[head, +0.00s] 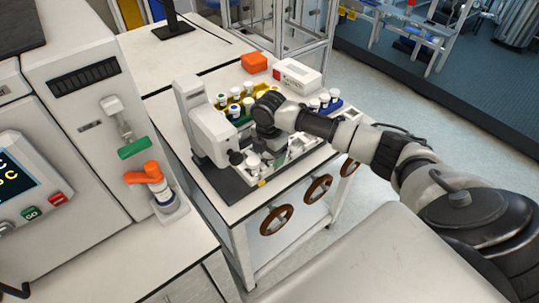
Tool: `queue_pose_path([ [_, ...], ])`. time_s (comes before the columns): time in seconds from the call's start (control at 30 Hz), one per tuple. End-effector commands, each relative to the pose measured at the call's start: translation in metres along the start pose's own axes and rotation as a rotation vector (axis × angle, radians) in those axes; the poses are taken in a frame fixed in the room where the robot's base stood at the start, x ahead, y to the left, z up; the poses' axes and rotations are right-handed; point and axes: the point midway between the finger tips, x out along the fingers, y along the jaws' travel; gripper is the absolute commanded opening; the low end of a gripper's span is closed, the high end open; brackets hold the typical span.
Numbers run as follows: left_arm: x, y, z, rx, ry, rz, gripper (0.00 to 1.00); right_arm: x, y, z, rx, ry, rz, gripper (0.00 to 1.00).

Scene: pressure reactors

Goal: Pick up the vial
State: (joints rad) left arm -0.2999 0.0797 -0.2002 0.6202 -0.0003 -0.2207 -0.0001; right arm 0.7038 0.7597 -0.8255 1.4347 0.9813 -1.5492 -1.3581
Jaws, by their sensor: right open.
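Several small vials with white caps stand on the white cart. One vial (253,163) is at the cart's near side, just below my right gripper. Other capped vials (235,109) stand in a coloured rack at the back left, and more (324,100) stand in a blue rack at the right. My right gripper (264,146) points down over the near vials. It is open, though its fingers are small and partly hidden by my wrist. I cannot tell whether it touches a vial. My left gripper is out of view.
A white-and-grey device (205,130) stands close left of my right gripper. A white box (297,76) and an orange block (254,62) lie behind.

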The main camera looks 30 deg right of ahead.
Motion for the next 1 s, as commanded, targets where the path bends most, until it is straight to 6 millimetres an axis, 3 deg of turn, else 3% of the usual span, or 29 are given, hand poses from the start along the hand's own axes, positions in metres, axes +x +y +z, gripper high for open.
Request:
queue_pose_path([
  [0.23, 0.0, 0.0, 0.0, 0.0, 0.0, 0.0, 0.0, 0.002, 0.0, 0.0, 0.0, -0.001, 0.001, 0.71],
  [0.6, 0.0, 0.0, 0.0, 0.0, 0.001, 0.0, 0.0, 0.002, 0.0, 0.0, 0.0, -0.001, 0.001, 0.18],
  [1.0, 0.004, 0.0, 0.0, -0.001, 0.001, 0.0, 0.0, -0.008, 0.001, 0.0, 0.001, 0.001, 0.003, 0.17],
])
